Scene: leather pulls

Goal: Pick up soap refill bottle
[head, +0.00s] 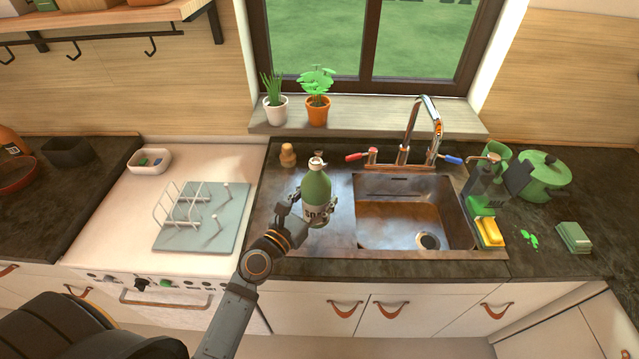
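The soap refill bottle (316,190) is green with a pale cap and a label that reads like "SOAP". My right gripper is out of view.
The sink basin (412,218) and faucet (404,152) are to the right. A small wooden item (287,154) stands behind the bottle. A drying rack on a mat (228,236) lies left. Two potted plants stand on the windowsill (360,116). A yellow sponge (490,231) sits right of the basin.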

